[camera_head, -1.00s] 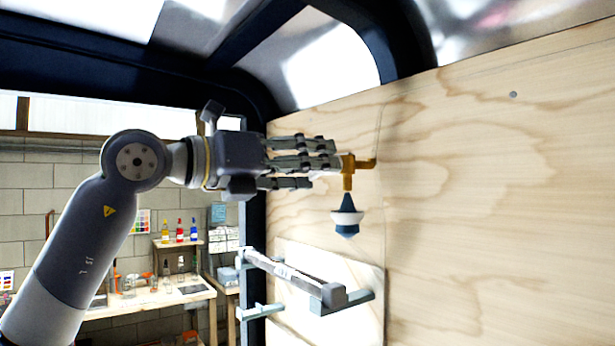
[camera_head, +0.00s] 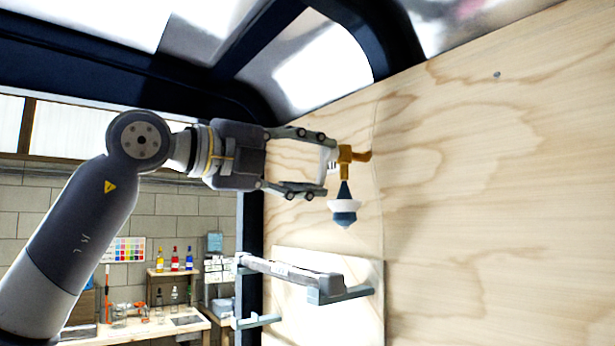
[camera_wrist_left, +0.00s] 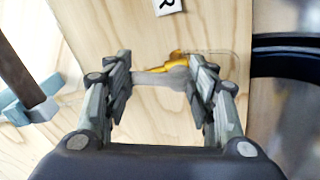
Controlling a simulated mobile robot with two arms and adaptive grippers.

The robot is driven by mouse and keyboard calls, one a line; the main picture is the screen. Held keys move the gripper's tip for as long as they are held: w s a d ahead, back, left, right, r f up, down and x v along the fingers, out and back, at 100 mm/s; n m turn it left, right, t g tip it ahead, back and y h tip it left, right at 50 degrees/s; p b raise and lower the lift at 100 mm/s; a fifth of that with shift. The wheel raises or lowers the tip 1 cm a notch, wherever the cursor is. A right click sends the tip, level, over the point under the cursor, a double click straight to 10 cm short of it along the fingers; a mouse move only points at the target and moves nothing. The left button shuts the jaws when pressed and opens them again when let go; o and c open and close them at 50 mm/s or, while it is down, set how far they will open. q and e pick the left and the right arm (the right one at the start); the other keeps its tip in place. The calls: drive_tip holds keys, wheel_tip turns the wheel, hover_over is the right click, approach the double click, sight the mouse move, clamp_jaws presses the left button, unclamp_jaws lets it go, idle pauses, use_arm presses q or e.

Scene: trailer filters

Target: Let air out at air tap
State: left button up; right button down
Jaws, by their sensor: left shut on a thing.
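The brass air tap (camera_head: 345,156) sticks out from the plywood wall, with a blue and white cone-shaped piece (camera_head: 345,207) hanging below it. My left gripper (camera_head: 326,166) reaches it from the left, one finger above and one below. It is shut on the tap's pale handle (camera_wrist_left: 158,78), which lies across between the fingers in the left wrist view. The brass body of the tap (camera_wrist_left: 178,60) shows just beyond the handle. The fingers hide the handle's ends. My right gripper is not in view.
A bracket with a long grey bar (camera_head: 290,272) sticks out from the wall below the tap. A dark frame post (camera_head: 250,215) stands behind my gripper. A workbench (camera_head: 140,330) with bottles and glassware is farther back.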

use_arm(q)
drive_tip(key=shift+s+n+b, duration=0.1)
drive_tip(key=shift+n+b, duration=0.35)
drive_tip(key=shift+n, duration=0.25)
drive_tip(key=o, duration=1)
drive_tip(key=shift+o, duration=0.2)
drive_tip(key=v, duration=1.2)
